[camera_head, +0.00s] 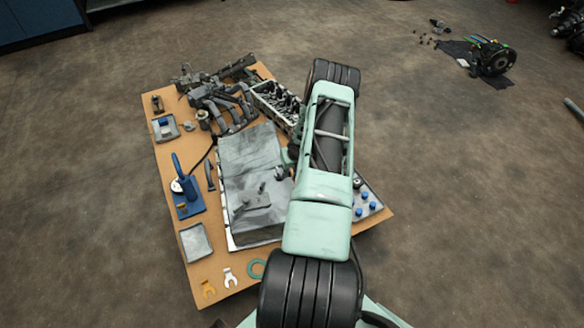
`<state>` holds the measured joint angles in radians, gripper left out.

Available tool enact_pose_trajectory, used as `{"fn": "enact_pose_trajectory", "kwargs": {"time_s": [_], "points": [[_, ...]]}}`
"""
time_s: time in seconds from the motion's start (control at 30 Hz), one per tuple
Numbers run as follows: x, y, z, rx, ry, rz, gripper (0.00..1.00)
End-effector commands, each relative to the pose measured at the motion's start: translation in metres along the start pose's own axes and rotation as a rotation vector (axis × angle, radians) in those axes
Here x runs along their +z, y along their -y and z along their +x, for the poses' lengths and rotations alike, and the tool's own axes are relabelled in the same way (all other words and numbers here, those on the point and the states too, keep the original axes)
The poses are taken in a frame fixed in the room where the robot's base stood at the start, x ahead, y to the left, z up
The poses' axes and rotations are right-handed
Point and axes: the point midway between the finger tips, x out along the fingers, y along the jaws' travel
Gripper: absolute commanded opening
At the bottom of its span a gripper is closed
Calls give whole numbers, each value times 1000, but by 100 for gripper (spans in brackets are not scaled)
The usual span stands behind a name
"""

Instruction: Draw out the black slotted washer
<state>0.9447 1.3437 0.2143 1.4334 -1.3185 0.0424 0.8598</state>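I cannot make out a black slotted washer in the head view. A white slotted piece (230,277) and a yellow slotted piece (208,289) lie flat at the near left corner of the tan board. A green ring (256,268) lies to their right. My pale green arm reaches from the bottom edge up across the right side of the board and covers part of it. My gripper cannot be made out; the arm hides the area beneath it. Whether it holds anything is not shown.
The tan board (172,208) carries a grey metal sheet (250,150), a blue tool stand (188,200), an empty grey tray (195,242) and a tray with blue knobs (367,206). Engine parts (218,100) crowd its far end. Open concrete floor surrounds it.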

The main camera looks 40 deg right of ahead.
Motion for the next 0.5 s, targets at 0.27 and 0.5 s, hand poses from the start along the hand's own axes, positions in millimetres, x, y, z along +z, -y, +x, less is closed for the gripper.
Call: {"fn": "enact_pose_trajectory", "kwargs": {"time_s": [0.27, 0.5], "points": [[0, 0, 22, 0, 1, 1, 16], [0, 0, 23, 0, 0, -1, 16]]}}
